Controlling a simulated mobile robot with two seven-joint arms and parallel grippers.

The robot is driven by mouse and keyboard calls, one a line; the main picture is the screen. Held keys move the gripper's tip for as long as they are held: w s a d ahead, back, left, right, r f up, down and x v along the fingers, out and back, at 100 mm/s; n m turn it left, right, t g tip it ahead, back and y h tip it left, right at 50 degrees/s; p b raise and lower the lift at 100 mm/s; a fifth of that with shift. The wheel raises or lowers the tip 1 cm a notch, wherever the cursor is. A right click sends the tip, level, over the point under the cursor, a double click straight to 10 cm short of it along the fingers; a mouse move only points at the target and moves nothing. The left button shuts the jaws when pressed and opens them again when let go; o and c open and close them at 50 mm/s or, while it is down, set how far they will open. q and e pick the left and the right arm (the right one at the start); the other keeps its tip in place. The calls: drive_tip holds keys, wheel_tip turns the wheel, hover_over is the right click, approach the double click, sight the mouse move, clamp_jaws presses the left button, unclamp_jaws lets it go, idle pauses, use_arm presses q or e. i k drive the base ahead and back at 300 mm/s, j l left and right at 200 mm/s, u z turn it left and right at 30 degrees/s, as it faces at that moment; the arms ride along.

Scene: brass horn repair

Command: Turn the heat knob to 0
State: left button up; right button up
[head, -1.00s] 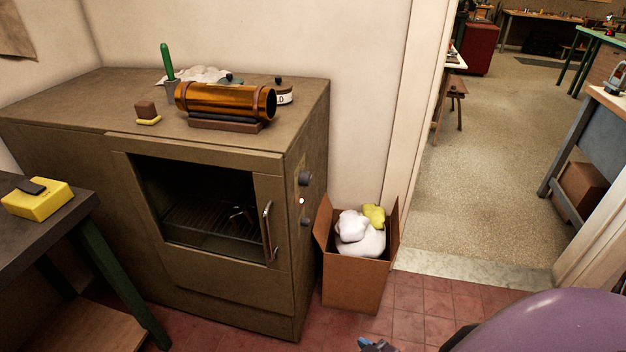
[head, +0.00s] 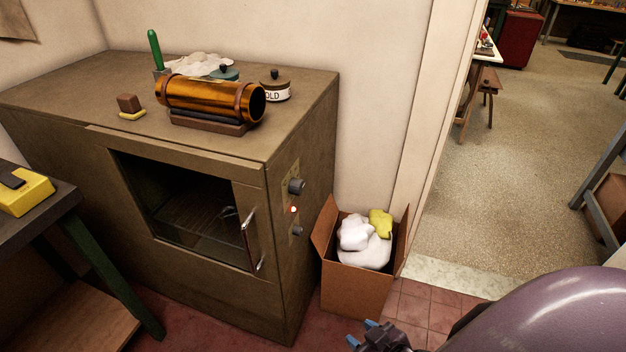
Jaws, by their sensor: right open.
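The brown oven (head: 110,165) stands against the wall. Its right side carries a panel with a dark upper knob (head: 296,186), a lit red lamp (head: 293,210) and a smaller dark lower knob (head: 297,231). Their markings are too small to read, so I cannot tell which is the heat knob or its setting. My right gripper (head: 361,333) is at the bottom edge, open and empty, its blue fingertips in front of the cardboard box and well below the knobs, apart from them. My left gripper is out of view.
A cardboard box (head: 351,290) with white and yellow wads stands beside the oven, under the panel. The oven door's handle (head: 251,240) sits near the front corner. A doorway opens at right.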

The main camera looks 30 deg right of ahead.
sight(296, 186)
drive_tip(key=i+l+u, duration=0.1)
drive_tip(key=l+u, duration=0.2)
drive_tip(key=l, duration=1.45)
drive_tip(key=l+u, duration=0.25)
drive_tip(key=l, duration=1.5)
